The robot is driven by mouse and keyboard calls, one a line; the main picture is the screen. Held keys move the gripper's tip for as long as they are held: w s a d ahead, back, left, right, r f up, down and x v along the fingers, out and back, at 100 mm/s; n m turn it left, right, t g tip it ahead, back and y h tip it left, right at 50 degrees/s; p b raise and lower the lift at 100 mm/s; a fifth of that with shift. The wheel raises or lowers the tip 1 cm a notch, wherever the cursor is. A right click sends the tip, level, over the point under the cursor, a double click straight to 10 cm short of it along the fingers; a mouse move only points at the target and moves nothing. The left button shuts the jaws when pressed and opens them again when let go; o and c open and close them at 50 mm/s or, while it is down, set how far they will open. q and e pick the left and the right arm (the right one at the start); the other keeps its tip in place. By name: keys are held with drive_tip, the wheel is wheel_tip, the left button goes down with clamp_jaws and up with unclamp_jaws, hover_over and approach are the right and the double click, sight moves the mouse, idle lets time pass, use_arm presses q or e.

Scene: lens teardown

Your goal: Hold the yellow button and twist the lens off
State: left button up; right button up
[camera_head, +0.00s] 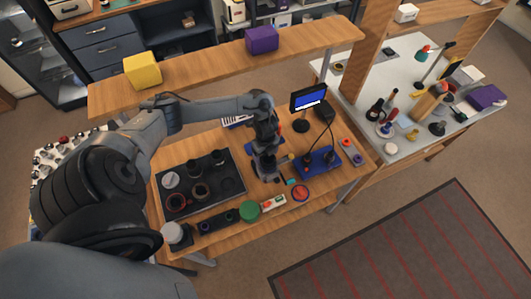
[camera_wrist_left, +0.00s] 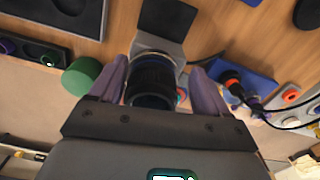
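The lens (camera_wrist_left: 152,82) is a dark ribbed cylinder on a grey mount, seen in the left wrist view. My left gripper (camera_wrist_left: 158,66) has its two purple fingers spread on either side of it. A gap shows at the right finger; the left finger is close to the lens, and contact is unclear. In the head view my left gripper (camera_head: 266,172) is low over the workbench, hiding most of the lens. I cannot make out the yellow button clearly in either view. My right gripper is in neither view.
A black tray (camera_head: 226,187) with round parts lies to the left on the workbench (camera_head: 238,240). A green round piece (camera_head: 249,211) stands near the front edge. A blue board (camera_head: 318,161) with cables and a small monitor (camera_head: 308,97) are to the right. A wooden shelf (camera_head: 205,66) crosses behind.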

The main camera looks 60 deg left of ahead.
use_arm(q)
drive_tip(key=c, duration=1.2)
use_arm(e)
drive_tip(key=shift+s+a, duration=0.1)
use_arm(q)
drive_tip(key=shift+w, duration=0.1)
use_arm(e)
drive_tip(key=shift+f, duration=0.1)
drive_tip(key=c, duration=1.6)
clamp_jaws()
use_arm(q)
drive_tip(key=shift+d, duration=0.1)
drive_tip(key=shift+r, duration=0.1)
drive_tip(key=o, duration=1)
drive_tip(key=shift+c, duration=0.2)
drive_tip(key=o, duration=0.4)
drive_tip(key=shift+w+d, duration=0.1)
drive_tip(key=shift+w, duration=0.05)
drive_tip(key=shift+c, duration=0.2)
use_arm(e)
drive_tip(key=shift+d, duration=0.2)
